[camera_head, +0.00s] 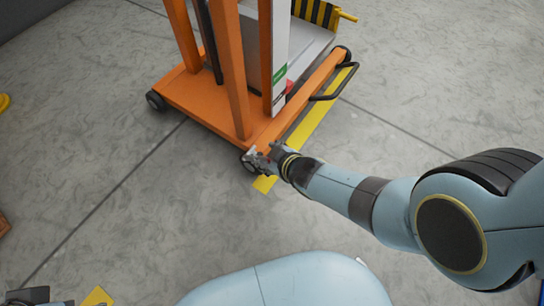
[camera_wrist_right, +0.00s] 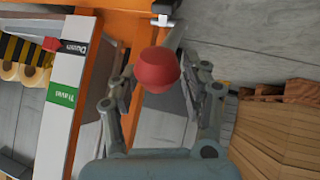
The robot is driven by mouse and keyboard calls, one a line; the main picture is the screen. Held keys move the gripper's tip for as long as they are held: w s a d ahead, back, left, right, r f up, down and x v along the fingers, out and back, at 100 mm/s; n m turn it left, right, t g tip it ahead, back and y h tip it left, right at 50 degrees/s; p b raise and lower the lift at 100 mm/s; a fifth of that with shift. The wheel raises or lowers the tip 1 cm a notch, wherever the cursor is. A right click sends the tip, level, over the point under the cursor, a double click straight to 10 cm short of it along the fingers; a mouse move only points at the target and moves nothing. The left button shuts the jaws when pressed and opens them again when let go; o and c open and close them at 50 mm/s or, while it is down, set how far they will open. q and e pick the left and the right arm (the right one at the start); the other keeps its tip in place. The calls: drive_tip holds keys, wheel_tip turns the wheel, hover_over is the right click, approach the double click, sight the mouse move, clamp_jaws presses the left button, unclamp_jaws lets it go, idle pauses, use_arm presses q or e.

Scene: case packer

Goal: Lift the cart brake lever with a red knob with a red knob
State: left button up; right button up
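The red knob (camera_wrist_right: 158,70) shows large in the right wrist view, between the two spread fingers of my right gripper (camera_wrist_right: 160,92). Grey fingers stand on both sides of the knob and do not appear closed on it. A grey lever part (camera_wrist_right: 176,36) shows behind the knob, close to the orange cart frame. In the head view my right gripper (camera_head: 264,159) is at the near lower corner of the orange cart (camera_head: 205,100), by a wheel; the knob is mostly hidden there. My left gripper (camera_head: 32,297) is cut off at the bottom left corner.
The cart stands on a grey concrete floor (camera_head: 110,210) with yellow tape (camera_head: 318,115) along its right side. A black handle loop (camera_head: 345,88) sticks out on that side. In the right wrist view, wooden pallets (camera_wrist_right: 275,130) stand at the right.

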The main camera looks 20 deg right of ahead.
drive_tip(key=shift+o, duration=0.9)
drive_tip(key=shift+s+d+f, duration=0.15)
drive_tip(key=shift+s+f, duration=0.05)
drive_tip(key=shift+d+f, duration=0.1)
drive_tip(key=shift+s, duration=0.1)
drive_tip(key=shift+s, duration=0.1)
drive_tip(key=shift+s+d+r, duration=0.1)
drive_tip(key=shift+s+r, duration=0.1)
drive_tip(key=shift+r, duration=0.1)
drive_tip(key=s+d, duration=0.3)
drive_tip(key=s, duration=0.8)
drive_tip(key=shift+s+d, duration=0.3)
drive_tip(key=shift+d, duration=0.1)
drive_tip(key=shift+r, duration=0.1)
